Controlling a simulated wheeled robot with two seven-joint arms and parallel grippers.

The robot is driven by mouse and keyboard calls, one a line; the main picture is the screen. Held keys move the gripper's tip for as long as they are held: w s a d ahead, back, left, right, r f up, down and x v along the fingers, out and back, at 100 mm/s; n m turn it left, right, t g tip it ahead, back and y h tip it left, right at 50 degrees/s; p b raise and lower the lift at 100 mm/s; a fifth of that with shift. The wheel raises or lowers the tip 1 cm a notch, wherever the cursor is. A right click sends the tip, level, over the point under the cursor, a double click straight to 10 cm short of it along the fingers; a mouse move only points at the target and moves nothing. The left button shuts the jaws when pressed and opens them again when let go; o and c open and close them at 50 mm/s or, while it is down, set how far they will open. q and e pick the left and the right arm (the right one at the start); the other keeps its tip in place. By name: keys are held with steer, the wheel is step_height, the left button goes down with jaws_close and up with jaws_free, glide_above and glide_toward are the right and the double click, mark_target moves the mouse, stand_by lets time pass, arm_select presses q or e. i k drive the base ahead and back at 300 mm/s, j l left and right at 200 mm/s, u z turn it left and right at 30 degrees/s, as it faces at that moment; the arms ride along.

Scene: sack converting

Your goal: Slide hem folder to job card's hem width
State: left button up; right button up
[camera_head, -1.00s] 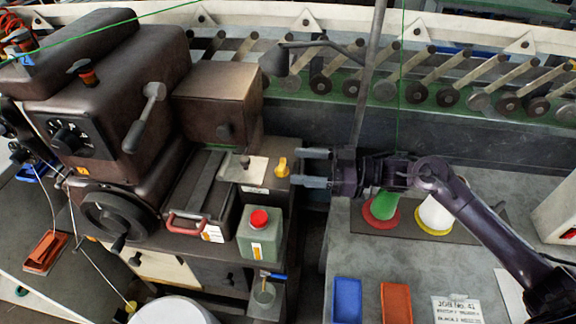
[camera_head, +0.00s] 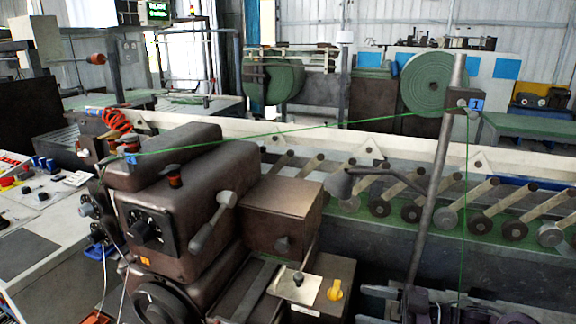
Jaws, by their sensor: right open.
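The metal plate with a dark knob (camera_head: 297,284), which looks like the hem folder, sits on the right end of the brown sewing machine (camera_head: 190,200). A yellow knob (camera_head: 335,290) stands just right of it. My right gripper (camera_head: 368,306) is at the bottom edge, right of the yellow knob and apart from it. Its fingers are open and point left, with nothing visible between them. The lower part of the arm is cut off by the frame. The job card is out of view. My left gripper is not in view.
A slanted grey pole (camera_head: 437,180) rises close behind my right gripper and carries a green thread. A row of rollers (camera_head: 465,215) runs along the conveyor behind. A control panel (camera_head: 40,200) stands at left. Green rolls (camera_head: 440,82) are far back.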

mark_target(290, 284)
steer(key=k+j, duration=0.25)
steer(key=k, duration=0.2)
steer(key=k+j, duration=0.2)
steer(key=k, duration=0.25)
steer(key=k+j, duration=0.25)
steer(key=k, duration=0.15)
